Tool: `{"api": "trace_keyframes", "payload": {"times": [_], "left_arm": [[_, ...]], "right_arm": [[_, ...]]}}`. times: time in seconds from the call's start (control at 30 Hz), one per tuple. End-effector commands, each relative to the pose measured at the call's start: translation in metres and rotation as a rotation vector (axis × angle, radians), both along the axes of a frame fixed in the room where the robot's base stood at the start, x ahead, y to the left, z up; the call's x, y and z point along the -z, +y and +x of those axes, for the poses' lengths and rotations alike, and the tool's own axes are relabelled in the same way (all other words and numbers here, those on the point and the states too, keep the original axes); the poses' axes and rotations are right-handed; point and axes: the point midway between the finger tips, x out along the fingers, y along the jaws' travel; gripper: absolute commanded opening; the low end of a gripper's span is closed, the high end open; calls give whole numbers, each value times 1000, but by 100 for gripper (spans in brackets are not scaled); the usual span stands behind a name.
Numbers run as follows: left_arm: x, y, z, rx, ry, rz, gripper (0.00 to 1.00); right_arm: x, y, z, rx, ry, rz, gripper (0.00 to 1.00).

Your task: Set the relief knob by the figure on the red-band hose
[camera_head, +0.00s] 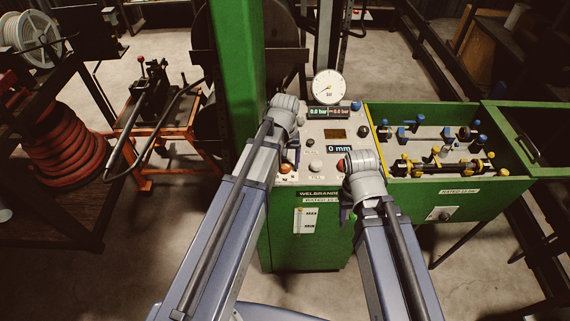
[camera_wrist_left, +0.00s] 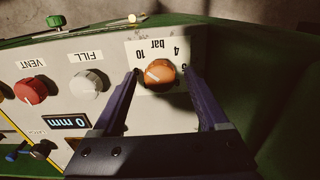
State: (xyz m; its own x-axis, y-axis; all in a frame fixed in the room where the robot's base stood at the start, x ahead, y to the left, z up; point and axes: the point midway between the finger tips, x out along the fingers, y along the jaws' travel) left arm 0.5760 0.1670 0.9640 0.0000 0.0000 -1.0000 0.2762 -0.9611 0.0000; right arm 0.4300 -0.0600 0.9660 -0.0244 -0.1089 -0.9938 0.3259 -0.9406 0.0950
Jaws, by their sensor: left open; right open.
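The orange relief knob (camera_wrist_left: 160,73) sits on the pale panel beside an upside-down bar scale marked 10 and 4, with a white mark on its left side. It shows small in the head view (camera_head: 286,168). My left gripper (camera_wrist_left: 162,75) is open, with one finger on each side of the knob; contact cannot be told. My right gripper (camera_head: 346,208) is open at the panel's front right edge, its fingers partly hidden by the wrist. Hoses (camera_head: 437,165) with yellow, black and blue parts lie in the green tray; I cannot make out a red band or figure.
The panel carries a grey FILL knob (camera_wrist_left: 87,83), a red VENT knob (camera_wrist_left: 31,90) and a 0 mm display (camera_wrist_left: 69,122). A round gauge (camera_head: 328,86) stands at the back. A green post (camera_head: 236,75) rises left of the panel. The green tray (camera_head: 478,190) adjoins on the right.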

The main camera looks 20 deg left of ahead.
Motion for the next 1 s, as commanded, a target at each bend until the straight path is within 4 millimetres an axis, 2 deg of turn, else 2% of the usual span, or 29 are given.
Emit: {"api": "trace_keyframes", "payload": {"times": [0.07, 0.73, 1.0], "left_arm": [[0, 0, 0, 0, 0, 0, 77], [0, 0, 0, 0, 0, 0, 1], [0, 0, 0, -14, 0, 0, 0]], "right_arm": [[0, 0, 0, 0, 0, 0, 50], [0, 0, 0, 0, 0, 0, 50], [0, 0, 0, 0, 0, 0, 50]]}}
